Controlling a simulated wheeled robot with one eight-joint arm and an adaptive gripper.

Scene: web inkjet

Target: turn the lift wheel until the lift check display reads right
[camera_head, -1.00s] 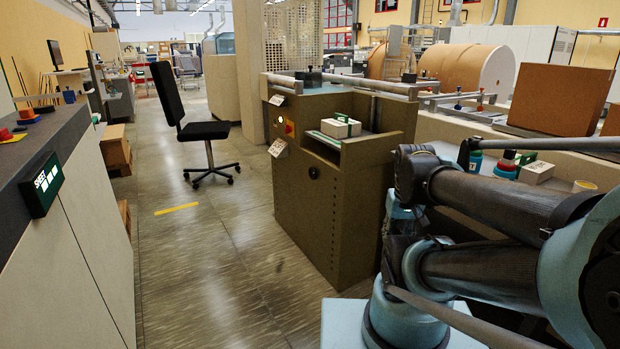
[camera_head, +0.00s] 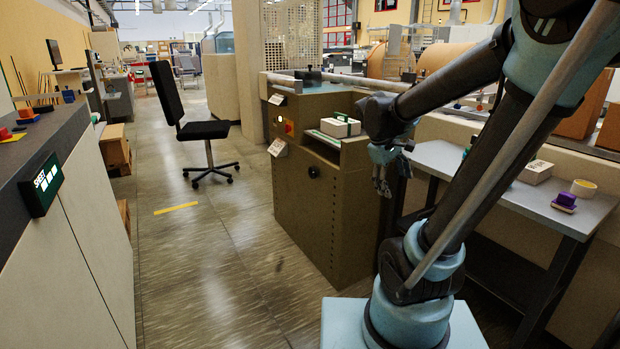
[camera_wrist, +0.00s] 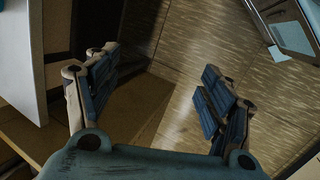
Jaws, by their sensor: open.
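My gripper (camera_head: 382,182) hangs beside the right side of the olive-brown machine cabinet (camera_head: 325,215). In the wrist view my gripper (camera_wrist: 158,70) is open, with nothing between its fingers and the floor beyond. A small round black knob (camera_head: 314,172) sits on the cabinet's front; I cannot tell whether it is the lift wheel. A dark green display (camera_head: 41,185) with a short label and several bright white blocks is on the left counter's side. Its label is too small to read surely, and I cannot tell whether it is the lift check display.
A grey side table (camera_head: 520,199) at right holds a white box, a yellow roll (camera_head: 583,188) and a purple block (camera_head: 566,200). A black chair (camera_head: 205,130) stands on the open floor.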

